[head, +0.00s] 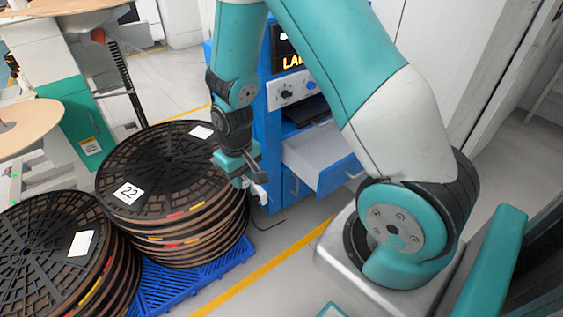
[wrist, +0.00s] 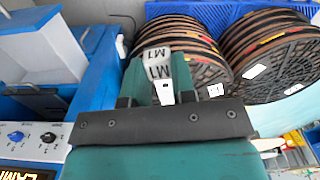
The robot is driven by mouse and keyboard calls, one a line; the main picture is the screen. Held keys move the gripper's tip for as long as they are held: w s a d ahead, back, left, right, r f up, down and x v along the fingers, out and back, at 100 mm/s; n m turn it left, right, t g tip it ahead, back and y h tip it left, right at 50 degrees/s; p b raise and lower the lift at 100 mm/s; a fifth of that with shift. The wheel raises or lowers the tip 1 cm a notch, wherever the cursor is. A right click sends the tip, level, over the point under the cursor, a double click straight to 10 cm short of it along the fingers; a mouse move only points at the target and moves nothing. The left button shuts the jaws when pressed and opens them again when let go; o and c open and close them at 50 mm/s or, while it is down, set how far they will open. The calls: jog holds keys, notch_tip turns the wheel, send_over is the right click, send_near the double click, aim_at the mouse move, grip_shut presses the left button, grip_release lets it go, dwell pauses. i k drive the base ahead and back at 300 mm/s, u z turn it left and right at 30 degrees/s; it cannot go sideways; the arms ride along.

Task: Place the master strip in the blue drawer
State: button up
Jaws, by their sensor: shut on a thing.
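My gripper (head: 252,184) is shut on a small white strip (head: 261,194), which hangs at its tip. In the wrist view the strip (wrist: 157,62) sits between the two teal fingers of my gripper (wrist: 156,82) and carries the marking M1. The blue drawer (head: 334,179) is pulled out of a blue cabinet, with a blue front and a pale inside that looks empty where visible. The open drawer (wrist: 43,48) also shows at the upper left of the wrist view. My gripper is left of the drawer, apart from it.
The blue cabinet (head: 262,138) has knobs and a lit display above the drawer. Large reel stacks (head: 165,165) stand left of my gripper on a blue pallet (head: 190,283). One reel carries a 22 label. Floor with a yellow line (head: 265,277) lies between pallet and cabinet.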

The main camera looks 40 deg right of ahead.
aim_at(333, 160)
jog(key=u, duration=0.6)
jog(key=i, duration=1.15)
jog(key=z, duration=3.15)
jog(key=i, duration=1)
jog(key=z, duration=0.05)
